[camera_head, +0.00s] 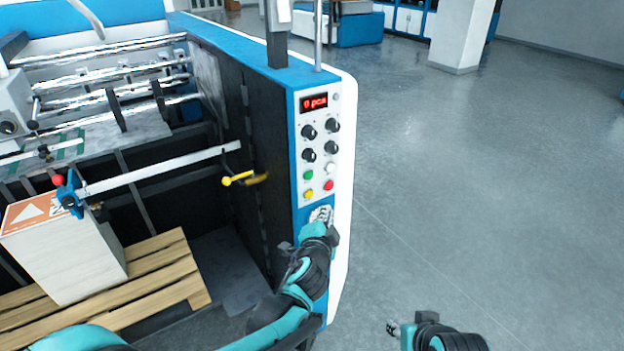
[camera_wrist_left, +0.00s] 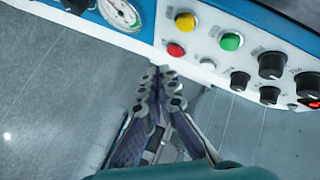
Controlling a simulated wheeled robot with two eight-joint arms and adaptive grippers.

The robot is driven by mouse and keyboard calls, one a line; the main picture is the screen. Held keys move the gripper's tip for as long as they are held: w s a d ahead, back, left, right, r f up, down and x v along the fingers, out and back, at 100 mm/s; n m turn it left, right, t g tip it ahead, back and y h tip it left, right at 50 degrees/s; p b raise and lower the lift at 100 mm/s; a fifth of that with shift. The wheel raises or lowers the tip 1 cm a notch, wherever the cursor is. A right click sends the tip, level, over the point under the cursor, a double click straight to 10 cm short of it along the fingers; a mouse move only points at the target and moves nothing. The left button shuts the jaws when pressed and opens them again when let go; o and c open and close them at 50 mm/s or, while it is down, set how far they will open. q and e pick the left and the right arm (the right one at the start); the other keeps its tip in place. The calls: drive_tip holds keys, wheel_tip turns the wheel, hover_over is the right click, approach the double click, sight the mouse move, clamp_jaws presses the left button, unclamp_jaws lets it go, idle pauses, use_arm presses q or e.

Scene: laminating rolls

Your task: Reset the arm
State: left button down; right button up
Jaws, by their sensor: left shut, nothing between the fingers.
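My left arm comes up from the bottom of the head view. Its gripper (camera_head: 322,218) is in front of the lower part of the machine's control panel (camera_head: 318,150), just below the coloured buttons. In the left wrist view the left gripper (camera_wrist_left: 163,78) is shut and empty, its fingertips together near the panel's edge and close to the red button (camera_wrist_left: 175,50). I cannot tell whether it touches the panel. Part of my right arm shows at the bottom of the head view, with its gripper (camera_head: 394,328) small at the edge; its fingers are too unclear to read.
The laminating machine (camera_head: 262,90) fills the left side. A stack of sheets (camera_head: 70,262) stands on a wooden pallet (camera_head: 165,270). A yellow handle (camera_head: 238,180) sticks out left of the panel. The grey floor (camera_head: 480,180) to the right is clear up to a white pillar (camera_head: 462,35).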

use_arm(q)
drive_tip(key=shift+a, duration=0.1)
drive_tip(key=s+a+f+n+g+y+b, duration=0.25)
drive_tip(key=s+a+n, duration=0.2)
drive_tip(key=a, duration=0.25)
drive_tip(key=s+a+f+n+g+y+b, duration=0.1)
drive_tip(key=s+a+f+n, duration=0.2)
drive_tip(key=s+a, duration=0.4)
drive_tip(key=s+a+f+n+g+b, duration=0.1)
drive_tip(key=s+a+f+n+g, duration=0.1)
drive_tip(key=s, duration=0.5)
drive_tip(key=s+a+f+n+g+h+b, duration=0.1)
drive_tip(key=s+a+f+n+g, duration=0.1)
drive_tip(key=s+f, duration=0.3)
drive_tip(key=s+n, duration=0.1)
drive_tip(key=s, duration=0.1)
drive_tip(key=shift+s+f+n+g+b, duration=0.25)
drive_tip(key=shift+s+n+g+b, duration=0.05)
drive_tip(key=shift+s+n+g, duration=0.05)
drive_tip(key=shift+a, duration=0.1)
